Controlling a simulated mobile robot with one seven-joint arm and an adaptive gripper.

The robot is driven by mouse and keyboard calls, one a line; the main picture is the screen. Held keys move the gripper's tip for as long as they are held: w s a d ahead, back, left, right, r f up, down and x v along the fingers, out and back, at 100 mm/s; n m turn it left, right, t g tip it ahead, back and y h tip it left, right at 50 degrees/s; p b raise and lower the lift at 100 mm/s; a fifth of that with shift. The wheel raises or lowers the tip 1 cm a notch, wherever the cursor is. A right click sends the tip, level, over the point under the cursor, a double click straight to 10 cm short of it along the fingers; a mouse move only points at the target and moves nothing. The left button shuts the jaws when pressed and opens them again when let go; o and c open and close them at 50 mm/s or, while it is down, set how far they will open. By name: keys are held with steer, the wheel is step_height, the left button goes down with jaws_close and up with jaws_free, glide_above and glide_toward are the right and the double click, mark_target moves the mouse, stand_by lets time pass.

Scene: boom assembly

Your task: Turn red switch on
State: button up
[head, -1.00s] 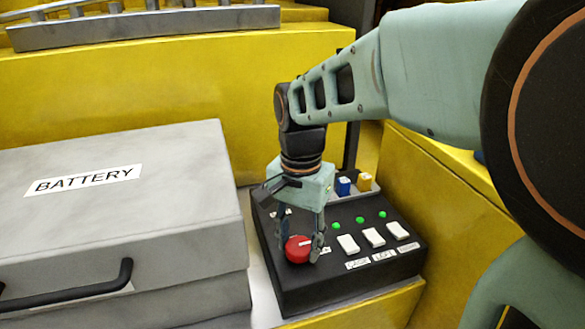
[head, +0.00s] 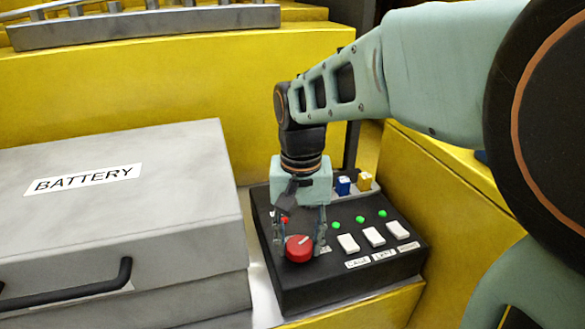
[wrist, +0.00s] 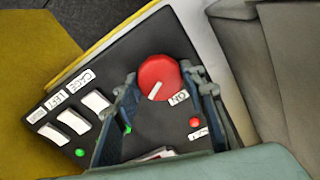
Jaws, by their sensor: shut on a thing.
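The red switch (head: 300,249) is a round red knob with a white pointer mark, at the near left of a black control box (head: 345,284). In the head view its mark points up and right. In the wrist view the red switch (wrist: 158,74) has its mark pointing down and left, with an "ON" label (wrist: 180,98) just below right of it. My gripper (head: 301,241) points down, shut on the knob with one finger on each side. In the wrist view my gripper (wrist: 161,81) straddles it too. A small red light (wrist: 195,122) is lit near the switch.
Three white rocker switches (head: 374,236) with labels and green lights (head: 360,218) stand right of the knob. Blue (head: 343,186) and yellow (head: 364,181) pieces are behind. A grey battery case (head: 120,205) stands close on the left, and yellow walls (head: 430,180) enclose the right and back.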

mark_target(300, 244)
steer(key=n, duration=1.2)
steer(key=shift+n, duration=0.3)
stand_by(0.4)
steer(key=o, duration=1.2)
steer(key=shift+c, duration=0.2)
step_height(300, 244, up, 8)
steer(key=shift+f, duration=0.2)
